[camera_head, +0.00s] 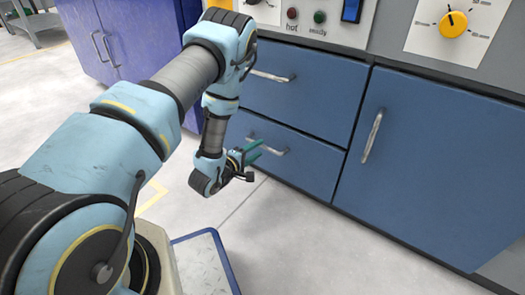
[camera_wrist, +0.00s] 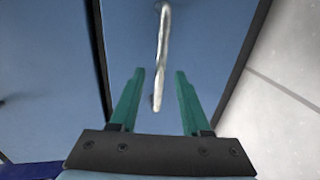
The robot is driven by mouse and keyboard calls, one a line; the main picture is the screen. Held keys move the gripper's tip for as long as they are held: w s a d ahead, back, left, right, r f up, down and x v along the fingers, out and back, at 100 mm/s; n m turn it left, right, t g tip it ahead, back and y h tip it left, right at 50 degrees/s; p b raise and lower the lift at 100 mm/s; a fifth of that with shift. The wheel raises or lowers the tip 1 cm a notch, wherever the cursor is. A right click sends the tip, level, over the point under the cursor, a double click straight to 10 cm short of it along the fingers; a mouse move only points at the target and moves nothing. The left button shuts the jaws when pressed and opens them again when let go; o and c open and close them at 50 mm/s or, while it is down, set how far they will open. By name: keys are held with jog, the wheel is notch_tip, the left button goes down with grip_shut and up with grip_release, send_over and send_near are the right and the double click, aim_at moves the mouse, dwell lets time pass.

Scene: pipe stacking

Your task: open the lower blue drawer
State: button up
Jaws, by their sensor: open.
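The lower blue drawer (camera_head: 302,166) is at the bottom of the blue cabinet in the head view, under an upper blue drawer (camera_head: 312,100). Its front looks flush with the cabinet. Its bar handle (camera_head: 268,148) is silver. In the wrist view the handle (camera_wrist: 161,60) runs up and down the picture, on the blue drawer front (camera_wrist: 205,45). My gripper (camera_head: 256,153) is in front of the lower drawer, close to the handle. Its green fingers (camera_wrist: 158,90) are open, with the handle's near end showing between the tips. I cannot tell how much depth is left between them.
A blue door (camera_head: 425,165) with a vertical handle (camera_head: 373,136) is to the right. A panel with knobs and buttons (camera_head: 320,17) is above. A purple cabinet (camera_head: 135,40) stands at the back left. The floor (camera_head: 290,230) before the drawers is clear.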

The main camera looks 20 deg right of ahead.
aim_at(262, 147)
jog(key=shift+b+x, duration=0.5)
jog(key=shift+x, duration=1.4)
jog(key=shift+c, duration=0.4)
grip_shut()
